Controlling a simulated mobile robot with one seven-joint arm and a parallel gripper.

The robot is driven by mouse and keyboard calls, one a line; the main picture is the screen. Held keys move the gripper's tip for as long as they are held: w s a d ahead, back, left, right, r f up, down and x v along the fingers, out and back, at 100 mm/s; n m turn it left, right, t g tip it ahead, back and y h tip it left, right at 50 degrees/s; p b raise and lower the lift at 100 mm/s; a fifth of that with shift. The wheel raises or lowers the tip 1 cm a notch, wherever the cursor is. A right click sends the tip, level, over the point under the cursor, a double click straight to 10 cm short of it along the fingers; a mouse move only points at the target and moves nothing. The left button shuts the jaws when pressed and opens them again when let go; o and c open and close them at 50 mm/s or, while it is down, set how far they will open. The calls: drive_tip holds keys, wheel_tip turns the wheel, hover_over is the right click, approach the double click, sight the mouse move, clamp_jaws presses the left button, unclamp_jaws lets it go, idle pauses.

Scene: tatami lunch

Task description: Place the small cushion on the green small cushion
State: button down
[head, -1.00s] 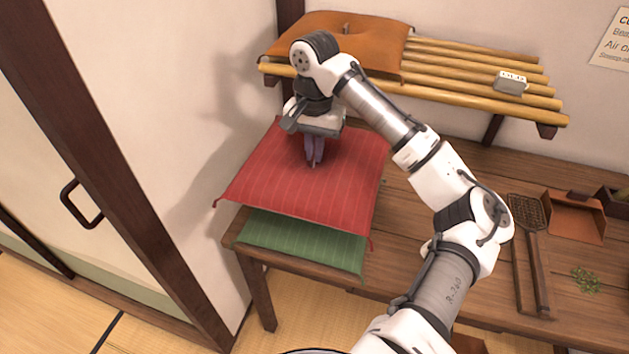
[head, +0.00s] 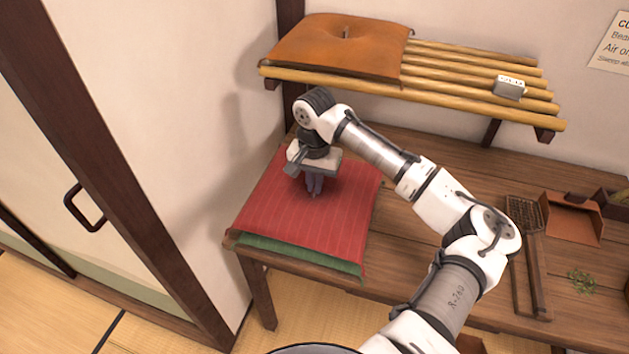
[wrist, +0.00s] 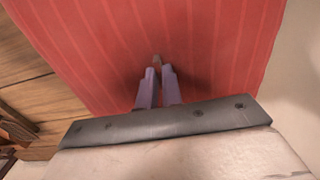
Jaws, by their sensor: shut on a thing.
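The red striped small cushion (head: 300,222) lies over the green small cushion (head: 300,253) at the left end of the wooden table. Only the green cushion's front edge shows below the red one. My gripper (head: 313,192) points down at the upper middle of the red cushion and is shut on its central tuft. In the wrist view the red cushion (wrist: 215,45) fills most of the picture, and the fingers (wrist: 157,72) close on a small tuft there. Whether the red cushion's full weight rests on the green one cannot be told.
An orange cushion (head: 335,45) and a small white box (head: 509,87) sit on a bamboo shelf (head: 470,100) above. A wooden grill tool (head: 527,240), a brown dustpan (head: 572,218) and green leaves (head: 582,281) are on the table's right. A sliding door (head: 100,200) stands at left.

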drive_tip(key=c, duration=1.6)
unclamp_jaws()
drive_tip(key=shift+o, duration=0.2)
drive_tip(key=shift+r, duration=0.1)
wheel_tip(320, 180, up, 12)
drive_tip(key=b, duration=0.1)
drive_tip(key=shift+b, duration=0.35)
drive_tip(key=shift+a, duration=0.1)
